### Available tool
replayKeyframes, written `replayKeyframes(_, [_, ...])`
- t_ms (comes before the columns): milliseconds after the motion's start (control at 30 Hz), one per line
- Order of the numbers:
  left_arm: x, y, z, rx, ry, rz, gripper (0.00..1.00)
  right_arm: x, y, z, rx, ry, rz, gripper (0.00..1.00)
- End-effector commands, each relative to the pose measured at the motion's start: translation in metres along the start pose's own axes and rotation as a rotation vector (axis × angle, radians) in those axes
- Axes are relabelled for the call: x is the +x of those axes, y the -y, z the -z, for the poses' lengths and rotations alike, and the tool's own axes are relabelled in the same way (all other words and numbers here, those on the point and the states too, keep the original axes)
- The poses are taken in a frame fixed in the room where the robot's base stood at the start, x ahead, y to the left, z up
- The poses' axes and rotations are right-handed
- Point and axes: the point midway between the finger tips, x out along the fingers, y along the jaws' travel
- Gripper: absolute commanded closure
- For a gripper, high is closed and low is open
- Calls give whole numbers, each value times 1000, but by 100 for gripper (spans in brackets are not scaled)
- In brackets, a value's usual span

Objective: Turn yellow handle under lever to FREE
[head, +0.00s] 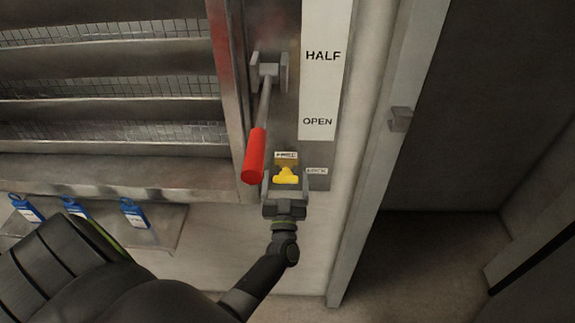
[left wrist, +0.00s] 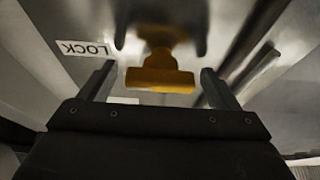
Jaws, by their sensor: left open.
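The yellow handle (head: 286,177) is a small T-shaped knob on a metal plate below the red-gripped lever (head: 255,156). A label above the handle is partly readable and seems to say FREE; a LOCK label (head: 317,171) is to its right. My left gripper (head: 285,186) is open, with its fingers on either side of the handle in the head view. In the left wrist view the handle (left wrist: 160,78) lies between the open fingertips, its crossbar running across the gap. No finger contact with it is visible. My right gripper is not in view.
A louvred metal panel (head: 110,88) is at the left, with several blue tags (head: 134,212) on a ledge beneath it. A white strip marked HALF and OPEN (head: 320,85) is above right. A door frame edge (head: 375,180) stands at the right, with open floor beyond.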

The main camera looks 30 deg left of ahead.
Motion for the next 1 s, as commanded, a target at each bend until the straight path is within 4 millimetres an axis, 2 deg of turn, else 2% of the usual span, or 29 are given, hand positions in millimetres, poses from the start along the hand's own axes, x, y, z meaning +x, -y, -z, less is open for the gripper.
replayKeyframes(400, [2,1,2,0,0,1,18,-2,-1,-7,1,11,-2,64])
replayKeyframes(733, [2,1,2,0,1,1,61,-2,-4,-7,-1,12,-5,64])
replayKeyframes(1000, [2,0,2,-26,2,12,61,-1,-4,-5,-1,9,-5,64])
